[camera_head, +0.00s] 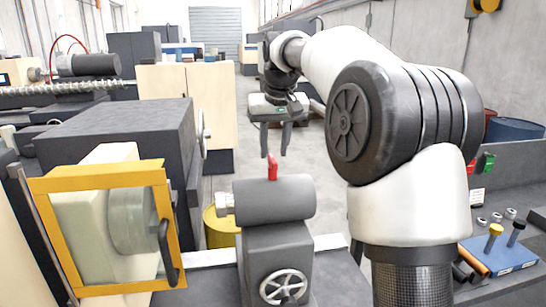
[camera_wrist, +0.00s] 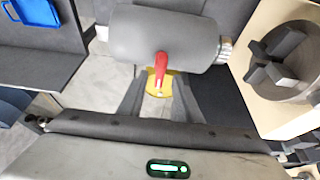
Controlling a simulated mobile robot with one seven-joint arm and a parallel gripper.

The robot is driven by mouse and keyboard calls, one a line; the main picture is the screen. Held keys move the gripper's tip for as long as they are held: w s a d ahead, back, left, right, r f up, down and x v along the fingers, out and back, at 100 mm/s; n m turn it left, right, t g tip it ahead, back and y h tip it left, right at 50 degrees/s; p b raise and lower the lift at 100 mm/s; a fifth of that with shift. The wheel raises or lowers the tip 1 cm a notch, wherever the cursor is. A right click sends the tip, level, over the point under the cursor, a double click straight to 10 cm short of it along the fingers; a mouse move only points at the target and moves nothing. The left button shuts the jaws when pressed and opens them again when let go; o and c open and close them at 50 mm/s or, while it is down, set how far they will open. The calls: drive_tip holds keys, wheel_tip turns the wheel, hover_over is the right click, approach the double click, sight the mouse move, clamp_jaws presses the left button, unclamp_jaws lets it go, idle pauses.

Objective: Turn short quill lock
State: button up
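The short quill lock is a red lever (camera_head: 272,167) standing up from the top of a dark grey cylindrical tailstock housing (camera_head: 262,200). In the wrist view the red lever (camera_wrist: 160,68) lies across the edge of the grey housing (camera_wrist: 135,35), its tip toward my gripper. My gripper (camera_head: 275,155) points down just above the lever, with its two fingers apart on either side of the lever's top. In the wrist view the gripper's fingers (camera_wrist: 160,105) are spread with nothing between them. I cannot tell whether either finger touches the lever.
A spoked handwheel (camera_head: 284,287) is on the front of the tailstock. A yellow-framed guard (camera_head: 105,180) with a black handle stands at left. A yellow barrel (camera_head: 219,228) is behind the tailstock. A blue tray (camera_head: 500,254) with tools lies at right.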

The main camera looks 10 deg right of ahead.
drive_tip(key=shift+x, duration=1.35)
clamp_jaws()
